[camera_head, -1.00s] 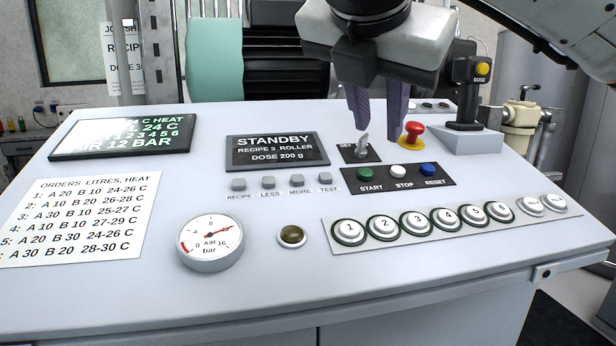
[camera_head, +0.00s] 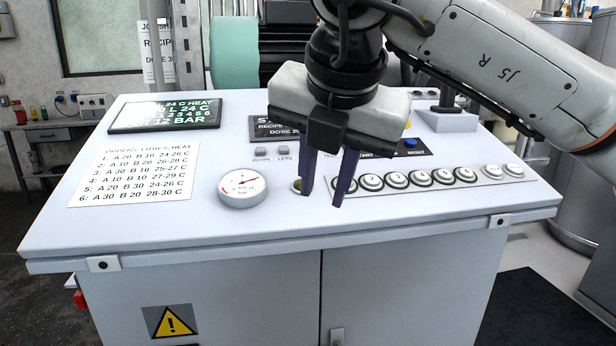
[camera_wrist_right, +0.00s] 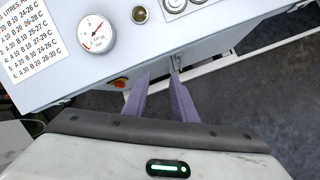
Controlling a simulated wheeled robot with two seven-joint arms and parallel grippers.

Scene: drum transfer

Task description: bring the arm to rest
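My right gripper (camera_head: 322,196) hangs over the front part of the light grey control console (camera_head: 140,224) in the head view. Its two purple fingers are apart with nothing between them. In the right wrist view the fingers (camera_wrist_right: 160,82) also stand apart and empty, with the console's front edge and the dark floor beyond them. The gripper body hides part of the standby display (camera_head: 259,128) and of the button area behind it. My left gripper is in neither view.
The console carries a round air gauge (camera_head: 242,187), a row of white buttons (camera_head: 419,179), an orders sheet (camera_head: 134,174) and a dark status screen (camera_head: 166,115). A joystick (camera_head: 447,98) stands at the back right. Open floor lies in front.

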